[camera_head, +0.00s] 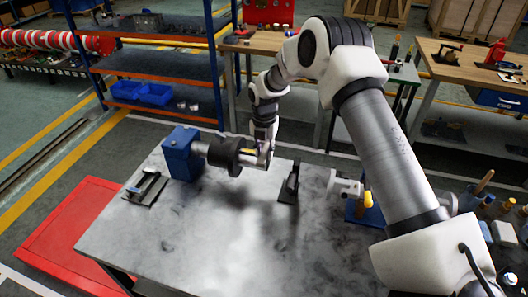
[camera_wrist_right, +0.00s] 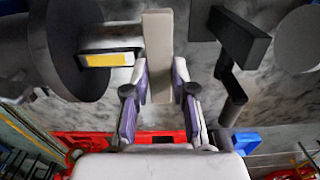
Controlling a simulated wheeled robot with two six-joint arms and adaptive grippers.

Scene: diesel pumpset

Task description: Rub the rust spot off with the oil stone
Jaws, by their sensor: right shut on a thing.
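My right gripper (camera_head: 263,152) is over the table beside the end of a shaft assembly. The right wrist view shows its fingers (camera_wrist_right: 160,84) shut on a pale beige bar, the oil stone (camera_wrist_right: 157,35), which sticks out past the fingertips. Left of the stone, a grey shaft (camera_wrist_right: 120,38) comes out of a dark round disc (camera_wrist_right: 72,45). A flat yellow patch (camera_wrist_right: 106,60) shows beside the shaft, apart from the stone in the picture. I cannot make out a clear rust spot. The disc (camera_head: 223,153) and a blue housing (camera_head: 181,153) also show in the head view. My left gripper is out of view.
On the grey table (camera_head: 210,245), a black bracket (camera_head: 290,183) stands right of the gripper. A white fitting (camera_head: 345,187) with a yellow knob (camera_head: 368,199) is farther right. A small tool on a dark pad (camera_head: 147,188) lies left. The table's front is clear.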

